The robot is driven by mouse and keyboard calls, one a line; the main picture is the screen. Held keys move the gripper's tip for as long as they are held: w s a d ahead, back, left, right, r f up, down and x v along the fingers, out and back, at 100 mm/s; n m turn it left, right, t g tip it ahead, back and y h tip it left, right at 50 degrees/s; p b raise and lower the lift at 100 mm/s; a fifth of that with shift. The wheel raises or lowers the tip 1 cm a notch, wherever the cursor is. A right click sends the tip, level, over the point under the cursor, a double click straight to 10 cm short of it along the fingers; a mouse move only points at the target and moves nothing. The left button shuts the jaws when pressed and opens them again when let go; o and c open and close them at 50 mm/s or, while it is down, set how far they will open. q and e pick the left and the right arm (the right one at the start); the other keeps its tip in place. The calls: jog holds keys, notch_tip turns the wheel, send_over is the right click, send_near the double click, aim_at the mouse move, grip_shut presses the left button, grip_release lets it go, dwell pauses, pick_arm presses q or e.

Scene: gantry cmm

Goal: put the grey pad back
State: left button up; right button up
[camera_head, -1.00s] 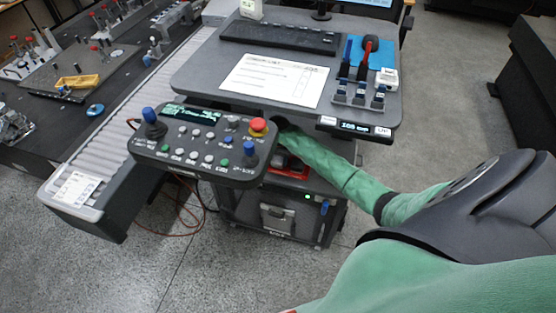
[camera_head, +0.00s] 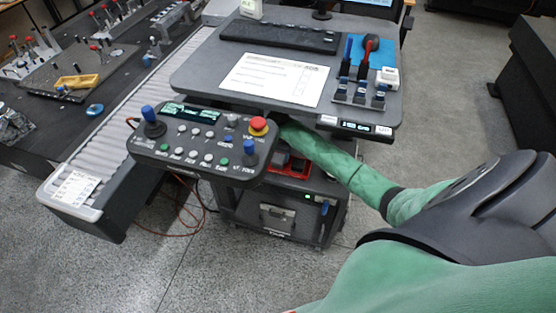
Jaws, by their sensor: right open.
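The grey pad appears to be the dark grey control box (camera_head: 187,157) with two blue-topped joysticks, a red button, a small green-lit display and several round buttons. It is left of the centre, in front of the grey desk. What supports it from below is hidden. My right arm reaches in from the right, and my right gripper (camera_head: 278,121) is at the box's right end, below the desk's front edge. Only a dark part of the gripper shows; its fingertips are mostly hidden, and I see nothing held in it. My left gripper is out of view.
The grey desk (camera_head: 210,75) carries a keyboard (camera_head: 279,36), a paper sheet (camera_head: 275,78) and a tool holder (camera_head: 358,93). A roller conveyor (camera_head: 130,120) runs along the left. A lower cart (camera_head: 275,220) stands beneath the desk. Floor at the right is open.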

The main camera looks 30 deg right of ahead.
aim_at(278, 158)
notch_tip(278, 158, up, 8)
jog(key=b, duration=0.2)
jog(key=shift+b, duration=0.3)
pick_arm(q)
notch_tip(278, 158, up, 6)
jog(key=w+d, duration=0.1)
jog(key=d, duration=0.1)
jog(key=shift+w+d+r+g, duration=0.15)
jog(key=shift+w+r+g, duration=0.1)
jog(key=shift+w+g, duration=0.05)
pick_arm(e)
jog(key=shift+r, duration=0.85)
